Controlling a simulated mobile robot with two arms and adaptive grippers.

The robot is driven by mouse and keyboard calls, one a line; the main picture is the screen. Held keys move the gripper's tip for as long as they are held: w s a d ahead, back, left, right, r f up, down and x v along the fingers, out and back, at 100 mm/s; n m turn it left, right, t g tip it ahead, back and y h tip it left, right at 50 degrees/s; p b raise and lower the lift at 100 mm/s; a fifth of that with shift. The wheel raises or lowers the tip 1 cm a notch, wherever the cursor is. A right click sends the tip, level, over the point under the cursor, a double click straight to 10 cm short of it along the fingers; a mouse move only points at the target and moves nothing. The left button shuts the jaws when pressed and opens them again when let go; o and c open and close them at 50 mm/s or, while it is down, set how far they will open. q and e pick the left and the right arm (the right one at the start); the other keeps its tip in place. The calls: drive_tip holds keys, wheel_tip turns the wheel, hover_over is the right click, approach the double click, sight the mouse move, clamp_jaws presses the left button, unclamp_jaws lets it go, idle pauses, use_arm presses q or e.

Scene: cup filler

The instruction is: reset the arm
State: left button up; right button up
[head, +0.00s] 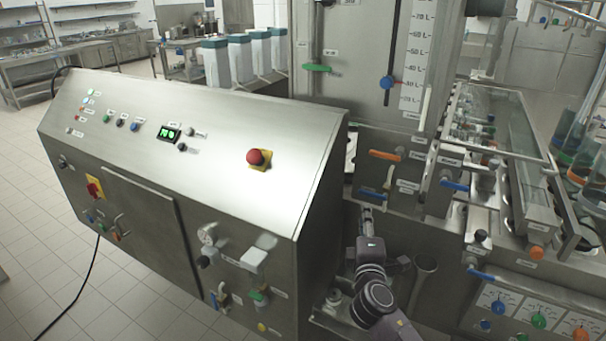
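My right arm comes in from the bottom, right of the middle. Its gripper (367,213) points away from me, into the space between the slanted control console (215,135) and the filling machine (428,130). It is small and dark in the picture, and I cannot tell whether its fingers are open or shut. A blue-handled valve (374,194) and an orange-handled valve (384,155) are just above it; I cannot tell if it touches anything. My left gripper is not in view.
A red emergency button (258,158) sits on the console's top. The console's right wall stands close on the arm's left. A blue lever (481,273) and a panel with coloured knobs (539,321) are to the right. Open tiled floor (35,190) lies at left.

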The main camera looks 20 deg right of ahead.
drive_tip(key=s+a+f+m+g+y, duration=0.2)
drive_tip(key=s+a+f+m+g, duration=0.15)
drive_tip(key=s+f, duration=0.4)
drive_tip(key=s+a+f+m+g+y, duration=0.1)
drive_tip(key=s+a+f+m+g, duration=0.25)
drive_tip(key=s+f, duration=0.4)
drive_tip(key=s+a+f+m+g+y, duration=0.25)
drive_tip(key=s+a, duration=0.35)
drive_tip(key=s, duration=0.4)
drive_tip(key=s+a+f+m+g+y, duration=0.1)
drive_tip(key=s+a+g+y, duration=0.2)
drive_tip(key=s+a, duration=0.55)
drive_tip(key=s+d+f+g, duration=0.1)
drive_tip(key=s+f, duration=0.1)
drive_tip(key=f, duration=1.1)
drive_tip(key=s+d+f, duration=0.2)
drive_tip(key=f, duration=1.2)
drive_tip(key=s+d+f+g, duration=0.1)
drive_tip(key=s+d+f, duration=0.2)
drive_tip(key=s+f, duration=1.2)
drive_tip(key=shift+s+f, duration=0.25)
drive_tip(key=shift+s, duration=0.75)
